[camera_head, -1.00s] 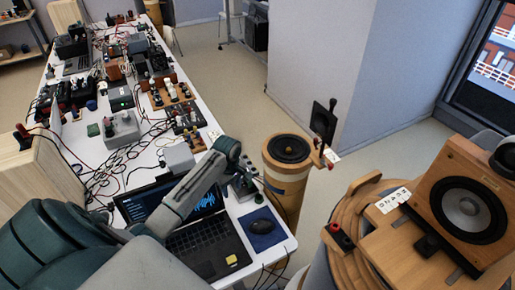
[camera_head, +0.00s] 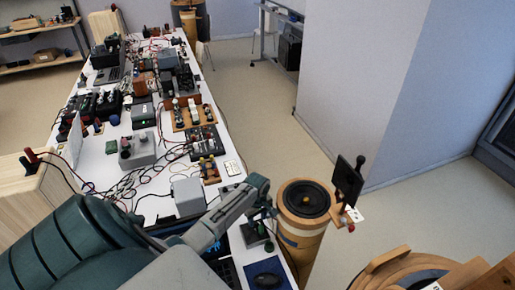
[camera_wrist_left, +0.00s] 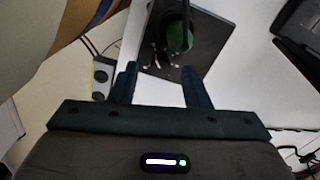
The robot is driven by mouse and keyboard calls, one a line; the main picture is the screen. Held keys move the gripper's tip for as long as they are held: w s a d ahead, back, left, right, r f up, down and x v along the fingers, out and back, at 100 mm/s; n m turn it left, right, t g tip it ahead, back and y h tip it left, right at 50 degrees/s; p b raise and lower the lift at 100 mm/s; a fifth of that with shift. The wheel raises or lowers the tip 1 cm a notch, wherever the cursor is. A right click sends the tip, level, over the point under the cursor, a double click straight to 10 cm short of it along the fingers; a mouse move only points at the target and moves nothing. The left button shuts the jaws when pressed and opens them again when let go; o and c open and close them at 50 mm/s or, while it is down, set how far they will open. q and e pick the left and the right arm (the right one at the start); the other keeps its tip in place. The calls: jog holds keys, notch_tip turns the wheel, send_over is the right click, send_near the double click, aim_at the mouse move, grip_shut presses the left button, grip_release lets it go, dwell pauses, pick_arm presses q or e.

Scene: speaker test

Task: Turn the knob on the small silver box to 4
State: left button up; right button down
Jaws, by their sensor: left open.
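My left gripper shows in the left wrist view (camera_wrist_left: 160,80) with its two dark fingers apart and nothing visible between them. In the head view, my left arm reaches over the near end of the white table; the fingertips are hard to make out there. A small box with dark and green parts (camera_head: 257,237) is below the wrist. A plain light grey box (camera_head: 187,194) stands left of the arm. A grey box with red and dark knobs (camera_head: 138,151) stands farther back. I cannot tell which is the silver box, and no number scale is readable.
The white table (camera_head: 110,172) is crowded with electronics and loose cables. A round speaker on a wooden cylinder (camera_head: 305,200) stands right of its near end, with a black panel (camera_head: 348,180) beside it. A dark mouse (camera_head: 267,281) lies at the front.

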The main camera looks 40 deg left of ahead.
pick_arm(q)
jog(key=shift+f, duration=0.9)
grip_shut()
pick_arm(e)
jog(key=shift+s+a+r, duration=0.15)
jog(key=shift+r, duration=0.05)
